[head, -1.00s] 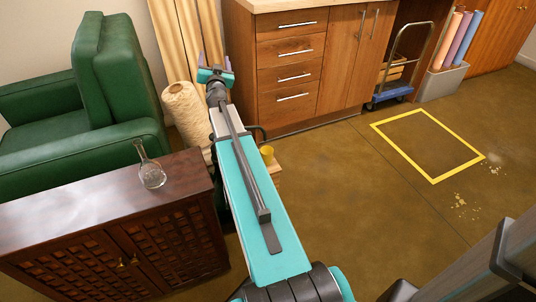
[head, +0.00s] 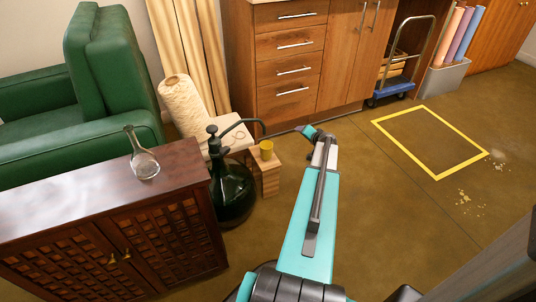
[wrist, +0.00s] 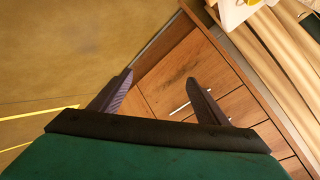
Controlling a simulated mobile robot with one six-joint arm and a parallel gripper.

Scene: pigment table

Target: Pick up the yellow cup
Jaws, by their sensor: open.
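The drawer fronts and floor show beyond the fingers. I cannot make out the cup clearly in the wrist view.
A dark glass bottle with a pump (head: 233,190) stands left of the cup, its spout reaching above the cup. A twine spool (head: 184,105), a dark lattice cabinet (head: 100,205) with a glass flask (head: 143,162), and the wooden drawers (head: 290,68) surround it.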

